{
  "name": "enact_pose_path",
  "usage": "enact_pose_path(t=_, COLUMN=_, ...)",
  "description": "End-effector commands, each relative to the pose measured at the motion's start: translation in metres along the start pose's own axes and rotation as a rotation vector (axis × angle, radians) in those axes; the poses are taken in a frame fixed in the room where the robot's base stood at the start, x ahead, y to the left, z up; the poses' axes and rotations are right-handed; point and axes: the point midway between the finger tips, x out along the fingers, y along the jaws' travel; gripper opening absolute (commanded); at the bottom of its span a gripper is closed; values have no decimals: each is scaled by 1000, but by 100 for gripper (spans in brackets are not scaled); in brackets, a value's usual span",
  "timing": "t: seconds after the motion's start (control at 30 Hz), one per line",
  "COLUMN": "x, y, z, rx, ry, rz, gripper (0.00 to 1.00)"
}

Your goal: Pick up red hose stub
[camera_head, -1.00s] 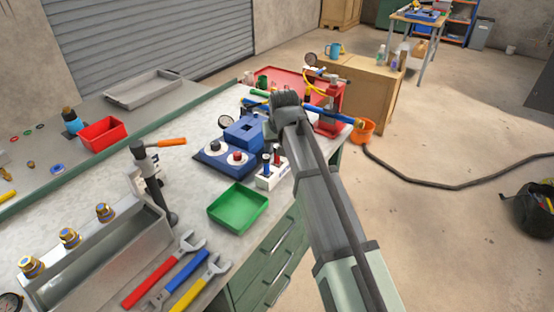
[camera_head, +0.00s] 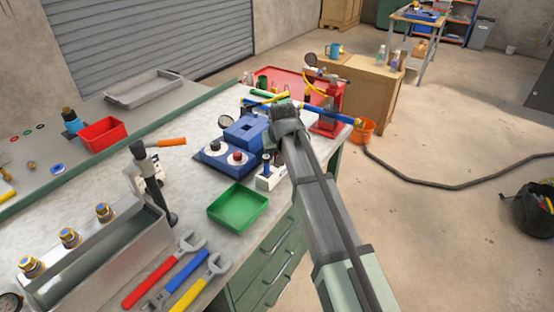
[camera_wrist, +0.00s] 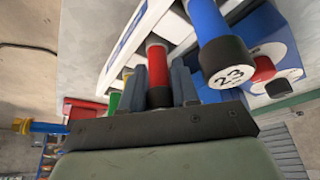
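The red hose stub (camera_wrist: 158,68), with a black lower collar, shows in the wrist view between the two fingers of my gripper (camera_wrist: 160,90). The fingers lie close against it on both sides, and they look shut on it. The stub appears still at its white rack (camera_wrist: 128,45); whether it is seated or lifted is unclear. A larger blue stub marked 23 (camera_wrist: 215,40) stands beside it. In the head view my gripper (camera_head: 284,125) is over the rack (camera_head: 268,181) and hides the red stub.
A blue block fixture (camera_head: 245,135) with two round white faces stands left of the rack. A green tray (camera_head: 237,206) lies in front. Wrenches (camera_head: 165,276) lie at the near edge.

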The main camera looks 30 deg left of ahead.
Motion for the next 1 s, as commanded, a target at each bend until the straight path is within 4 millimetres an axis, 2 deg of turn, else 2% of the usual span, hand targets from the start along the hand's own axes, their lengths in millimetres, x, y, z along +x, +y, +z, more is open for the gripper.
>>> enact_pose_path(t=0.03, x=0, y=0, z=0, rx=0, ry=0, rz=0, gripper=25)
enact_pose_path(t=0.3, x=0, y=0, z=0, rx=0, ry=0, rz=0, gripper=0)
enact_pose_path(t=0.67, x=-5, y=0, z=-3, rx=0, ry=1, rz=0, gripper=0)
enact_pose_path(t=0.77, x=-15, y=0, z=-7, rx=0, ry=1, rz=0, gripper=0)
enact_pose_path(t=1.0, x=-52, y=0, z=-23, rx=0, ry=2, rz=0, gripper=0)
